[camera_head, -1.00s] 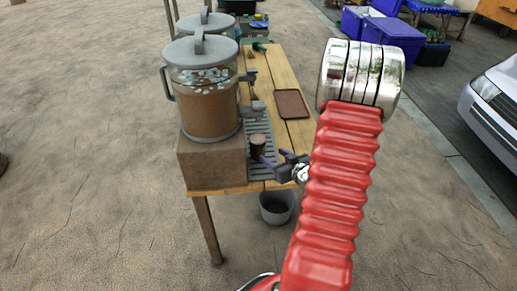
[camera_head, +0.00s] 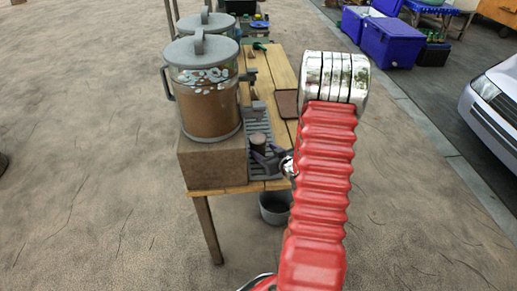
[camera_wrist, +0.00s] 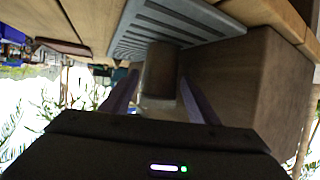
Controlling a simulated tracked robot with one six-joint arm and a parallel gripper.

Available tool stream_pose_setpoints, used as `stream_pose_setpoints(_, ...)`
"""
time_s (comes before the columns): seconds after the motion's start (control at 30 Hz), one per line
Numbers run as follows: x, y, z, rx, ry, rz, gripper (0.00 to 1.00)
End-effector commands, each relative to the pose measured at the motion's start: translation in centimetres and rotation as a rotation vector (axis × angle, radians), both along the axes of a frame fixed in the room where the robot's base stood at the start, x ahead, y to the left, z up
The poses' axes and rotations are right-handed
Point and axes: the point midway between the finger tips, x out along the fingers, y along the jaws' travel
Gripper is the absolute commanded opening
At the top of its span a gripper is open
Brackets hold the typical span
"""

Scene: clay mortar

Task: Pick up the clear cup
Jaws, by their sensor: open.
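The clear cup (camera_head: 258,139) looks dark brown and stands upright on the slotted grey drip tray (camera_head: 260,128) below the dispenser's tap. In the wrist view, which is upside down, the cup (camera_wrist: 160,68) is in the middle ahead of my palm. My gripper (camera_head: 264,153) is open at the cup's near side. In the wrist view its purple fingers (camera_wrist: 159,77) lie to the left and right of the cup, with their tips about level with it. I cannot tell whether either finger touches it.
A large dispenser (camera_head: 208,95) with brown liquid stands on a block (camera_head: 212,163) left of the tray, close to my gripper. Another stands behind it. A brown board (camera_head: 286,104) lies on the wooden table (camera_head: 283,72). A grey bucket (camera_head: 274,208) is under the table's near edge.

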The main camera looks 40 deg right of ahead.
Motion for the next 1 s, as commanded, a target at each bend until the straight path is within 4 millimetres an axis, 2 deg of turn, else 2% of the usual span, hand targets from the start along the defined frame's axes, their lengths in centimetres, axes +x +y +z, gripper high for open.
stream_pose_setpoints(0.3,3.2,-0.5,-1.8,0.000,0.001,0.000,0.55)
stream_pose_setpoints(0.87,3.4,-0.6,-1.9,0.001,0.002,-0.001,0.55)
stream_pose_setpoints(1.0,3.4,-0.6,-1.9,0.001,0.002,-0.001,0.47)
